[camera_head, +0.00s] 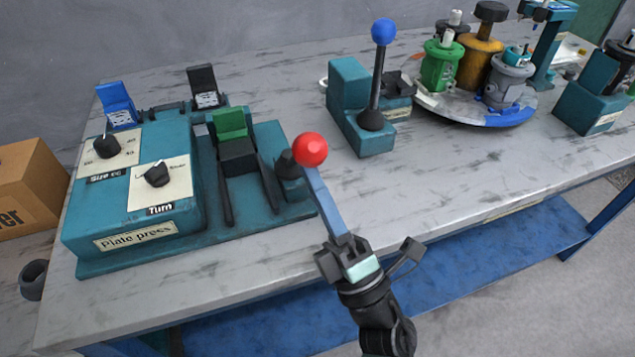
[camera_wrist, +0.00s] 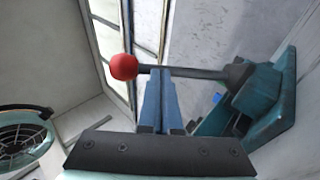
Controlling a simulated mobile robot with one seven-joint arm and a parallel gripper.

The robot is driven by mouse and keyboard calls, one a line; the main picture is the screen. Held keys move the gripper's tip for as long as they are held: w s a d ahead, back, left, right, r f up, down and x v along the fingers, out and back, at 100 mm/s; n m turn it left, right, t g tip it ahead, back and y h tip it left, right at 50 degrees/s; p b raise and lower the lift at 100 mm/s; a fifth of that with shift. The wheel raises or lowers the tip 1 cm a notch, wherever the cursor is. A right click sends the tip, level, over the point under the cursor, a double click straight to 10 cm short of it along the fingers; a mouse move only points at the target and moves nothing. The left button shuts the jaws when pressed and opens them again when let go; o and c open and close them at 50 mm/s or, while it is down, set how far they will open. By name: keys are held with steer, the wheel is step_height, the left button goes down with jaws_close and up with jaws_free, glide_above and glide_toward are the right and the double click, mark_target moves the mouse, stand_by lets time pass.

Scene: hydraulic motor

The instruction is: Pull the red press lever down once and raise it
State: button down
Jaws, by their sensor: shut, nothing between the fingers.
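The red press lever has a red ball knob (camera_head: 311,149) at the right side of the plate press (camera_head: 135,240). Its rod is mostly hidden behind the knob in the head view and leans toward the camera, unlike an upright lever. In the wrist view the knob (camera_wrist: 124,67) is at the left, and the dark rod (camera_wrist: 205,74) runs right to its pivot. My gripper (camera_head: 309,172) is shut and empty, its blue fingers just below the knob. In the wrist view the fingertips (camera_wrist: 160,72) overlap the rod beside the knob; I cannot tell whether they touch.
A second station with an upright blue-knobbed lever (camera_head: 382,33) stands to the right. Farther right is a round turntable (camera_head: 440,107) with several motor parts. The press has black dials and a green block (camera_head: 230,123). The table (camera_head: 450,175) is clear in front.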

steer(key=shift+r, duration=0.15)
steer(key=r+g+h+p, duration=0.1)
steer(key=p, duration=0.3)
steer(key=w+r+m+h+p, duration=0.1)
steer(key=r+p, duration=0.1)
steer(key=p, duration=0.3)
steer(key=w+r+g+h+p, duration=0.1)
steer(key=p, duration=0.4)
steer(key=shift+w+a+r+m+g, duration=0.2)
steer(key=shift+a+m+g, duration=0.1)
steer(key=shift+a, duration=0.1)
steer(key=p, duration=0.2)
steer(key=w+g+p, duration=0.1)
steer(key=p, duration=0.1)
steer(key=shift+a+r+h, duration=0.15)
steer(key=shift+r+h, duration=0.15)
steer(key=p, duration=0.2)
steer(key=w+g+h+p, duration=0.1)
steer(key=p, duration=0.1)
steer(key=shift+w+a+r+m, duration=0.1)
steer(key=shift+a+r+m, duration=0.1)
steer(key=shift+m, duration=0.2)
steer(key=shift+w+a+g+p, duration=0.3)
steer(key=shift+w+p, duration=0.55)
steer(key=shift+p, duration=0.4)
steer(key=shift+w+r, duration=0.1)
